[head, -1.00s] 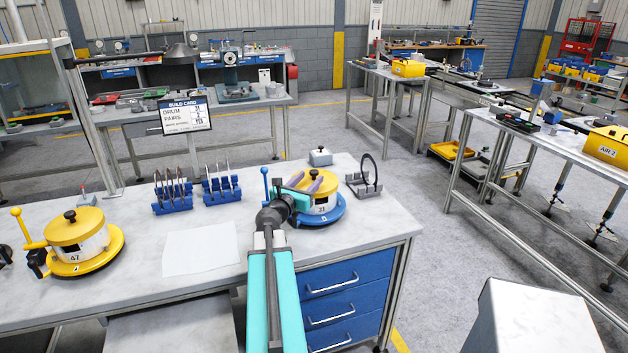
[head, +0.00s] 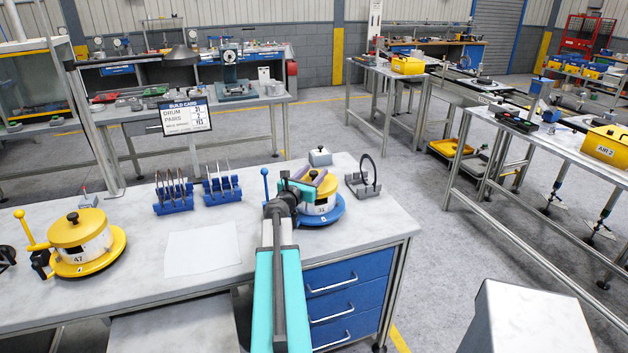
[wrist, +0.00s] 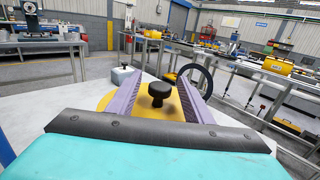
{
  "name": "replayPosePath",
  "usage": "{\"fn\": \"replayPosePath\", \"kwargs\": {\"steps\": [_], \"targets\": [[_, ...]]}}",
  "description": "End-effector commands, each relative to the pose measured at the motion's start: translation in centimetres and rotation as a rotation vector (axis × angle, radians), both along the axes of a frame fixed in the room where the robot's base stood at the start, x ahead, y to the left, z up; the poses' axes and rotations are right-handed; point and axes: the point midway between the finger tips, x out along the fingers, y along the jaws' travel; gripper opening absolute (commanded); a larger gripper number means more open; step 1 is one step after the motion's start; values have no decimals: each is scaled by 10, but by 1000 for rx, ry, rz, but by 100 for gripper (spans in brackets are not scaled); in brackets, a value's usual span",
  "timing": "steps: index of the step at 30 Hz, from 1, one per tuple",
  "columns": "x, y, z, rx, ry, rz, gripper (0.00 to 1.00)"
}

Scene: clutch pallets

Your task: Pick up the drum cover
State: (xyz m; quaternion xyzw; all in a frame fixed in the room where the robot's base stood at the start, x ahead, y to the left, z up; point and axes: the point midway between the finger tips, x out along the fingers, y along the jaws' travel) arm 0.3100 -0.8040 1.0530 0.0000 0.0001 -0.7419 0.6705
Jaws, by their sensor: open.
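A drum with a yellow cover (head: 327,189) and white body stands on a round blue base (head: 331,216) near the right end of the bench. My gripper (head: 312,179) is at this drum and hides part of its cover. In the wrist view, the cover's black knob (wrist: 158,92) stands between my two purple fingers, over the yellow top (wrist: 139,105). The fingers are open, with space on both sides of the knob. A second yellow-covered drum (head: 78,231), marked 47, sits on a yellow base at the bench's left.
A black ring on a grey stand (head: 366,180) is close right of the drum. A small grey block (head: 320,156) is behind it. A blue-handled lever (head: 265,182) and blue racks (head: 221,189) stand left. A white sheet (head: 202,250) lies flat on the bench.

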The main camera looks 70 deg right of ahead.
Motion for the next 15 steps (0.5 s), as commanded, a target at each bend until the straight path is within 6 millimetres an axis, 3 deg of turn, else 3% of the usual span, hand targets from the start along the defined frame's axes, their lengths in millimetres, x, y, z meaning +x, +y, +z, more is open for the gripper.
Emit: {"fn": "replayPosePath", "kwargs": {"steps": [13, 15], "targets": [[1, 1, 0, 0, 0, 1, 46], [1, 1, 0, 0, 0, 1, 38]]}}
